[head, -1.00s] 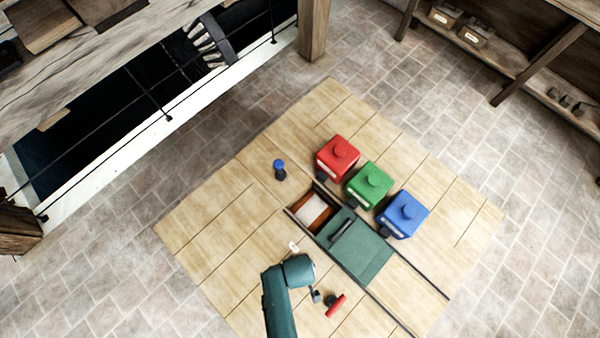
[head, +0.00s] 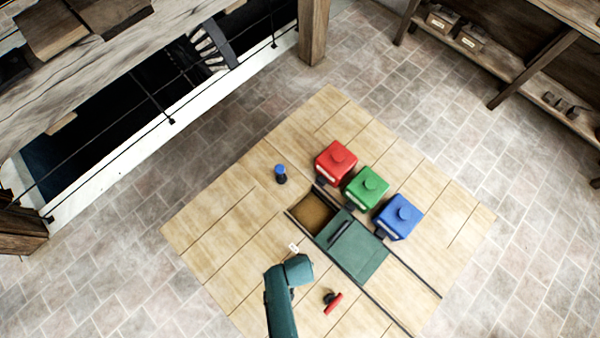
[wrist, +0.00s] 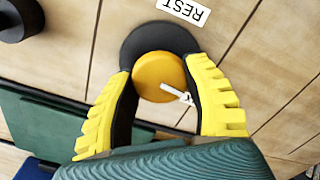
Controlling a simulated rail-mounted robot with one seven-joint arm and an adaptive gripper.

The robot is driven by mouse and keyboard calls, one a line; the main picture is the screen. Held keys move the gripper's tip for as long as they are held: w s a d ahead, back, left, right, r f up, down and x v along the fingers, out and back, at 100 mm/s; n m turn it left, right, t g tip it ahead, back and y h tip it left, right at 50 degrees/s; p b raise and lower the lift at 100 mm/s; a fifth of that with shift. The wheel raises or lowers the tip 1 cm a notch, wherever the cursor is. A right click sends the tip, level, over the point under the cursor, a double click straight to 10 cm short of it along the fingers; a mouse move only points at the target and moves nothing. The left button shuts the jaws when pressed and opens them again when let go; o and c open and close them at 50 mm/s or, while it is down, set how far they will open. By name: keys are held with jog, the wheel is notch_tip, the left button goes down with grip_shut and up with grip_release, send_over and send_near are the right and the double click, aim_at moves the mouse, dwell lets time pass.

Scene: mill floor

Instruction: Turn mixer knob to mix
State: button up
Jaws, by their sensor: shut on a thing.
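The mixer knob (wrist: 155,72) is a round yellow-orange disc with a white pointer, set on a dark round base (wrist: 150,38). My gripper (wrist: 161,80) has its two yellow, black-lined fingers closed on either side of the knob. The pointer lies at the knob's lower right in the wrist view, reaching toward the right finger. In the head view my green arm hides the knob and gripper.
A green lid (head: 362,258) lies beside an open compartment (head: 312,211) with brown contents. Red (head: 337,162), green (head: 366,187) and blue (head: 400,217) boxes stand behind it. A blue-topped post (head: 281,174) and a red-handled lever (head: 333,302) stand on the board.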

jog(key=shift+s+f+m+p, duration=0.1)
jog(key=shift+m+p, duration=0.15)
jog(key=shift+m, duration=0.9)
jog(key=shift+s+f+m+p, duration=0.1)
jog(key=shift+m+p, duration=0.1)
jog(key=shift+m, duration=0.95)
jog(key=o, duration=1.2)
jog(key=shift+w+r, duration=0.1)
jog(key=shift+o, duration=0.2)
jog(key=shift+w+r, duration=0.1)
jog(key=shift+r, duration=0.05)
notch_tip(320, 180, up, 12)
